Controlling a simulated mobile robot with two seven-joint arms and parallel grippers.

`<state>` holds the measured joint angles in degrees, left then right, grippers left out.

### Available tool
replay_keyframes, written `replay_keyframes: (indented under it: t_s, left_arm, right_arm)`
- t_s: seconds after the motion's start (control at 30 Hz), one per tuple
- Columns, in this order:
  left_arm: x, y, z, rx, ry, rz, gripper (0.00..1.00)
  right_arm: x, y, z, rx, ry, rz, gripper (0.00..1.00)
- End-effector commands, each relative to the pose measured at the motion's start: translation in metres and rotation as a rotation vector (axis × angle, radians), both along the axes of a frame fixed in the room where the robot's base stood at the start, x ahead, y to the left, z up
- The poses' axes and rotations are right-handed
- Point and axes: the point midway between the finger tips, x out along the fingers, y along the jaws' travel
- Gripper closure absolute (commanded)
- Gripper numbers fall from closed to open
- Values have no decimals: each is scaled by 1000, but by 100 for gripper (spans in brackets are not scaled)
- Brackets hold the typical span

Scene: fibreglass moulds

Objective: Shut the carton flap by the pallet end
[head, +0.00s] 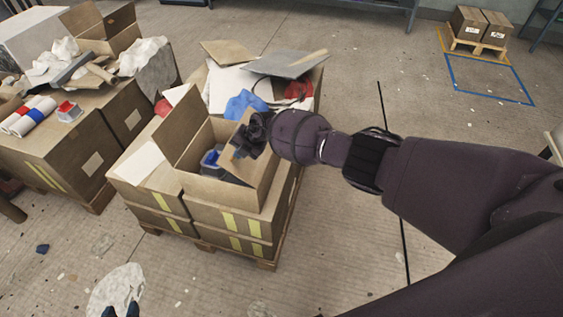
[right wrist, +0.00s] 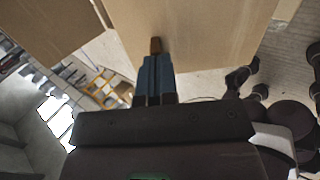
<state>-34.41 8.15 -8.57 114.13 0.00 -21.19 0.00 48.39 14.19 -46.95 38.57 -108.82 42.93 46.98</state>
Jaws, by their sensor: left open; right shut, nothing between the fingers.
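An open carton (head: 232,193) stands on top of stacked boxes at the near end of a loaded pallet (head: 266,264). One flap (head: 184,122) stands up along its left side. Blue and grey items (head: 211,158) lie inside. My right gripper (head: 240,150) is over the carton's right side and partly hides that side and the flap there. In the right wrist view its blue fingers (right wrist: 156,75) are shut and empty, close against a broad cardboard panel (right wrist: 205,35); I cannot tell if they touch it. My left gripper is not in view.
A grey sheet (head: 290,64), blue cloth and scraps lie behind the carton. Another loaded pallet of boxes (head: 60,150) stands to the left. Two small boxes (head: 482,27) stand far right near a blue floor outline (head: 487,80). The floor to the right is mostly clear.

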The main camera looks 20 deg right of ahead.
Motion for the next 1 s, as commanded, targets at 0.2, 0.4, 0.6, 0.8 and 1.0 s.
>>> replay_keyframes:
  t_s: [0.2,0.4,0.6,0.8,1.0]
  left_arm:
    - [0,0,-11,0,4,-2,57]
    - [-2,0,-23,0,12,-2,57]
    - [-4,0,-35,1,22,-2,57]
    - [-10,0,-51,0,39,-1,57]
    - [-19,1,-73,0,67,1,57]
  right_arm:
    - [7,11,-11,-93,63,1,100]
    - [11,18,-18,-164,111,1,100]
    - [14,22,-26,-176,121,1,100]
    - [19,29,-36,-175,121,1,100]
    - [23,35,-51,-175,124,2,100]
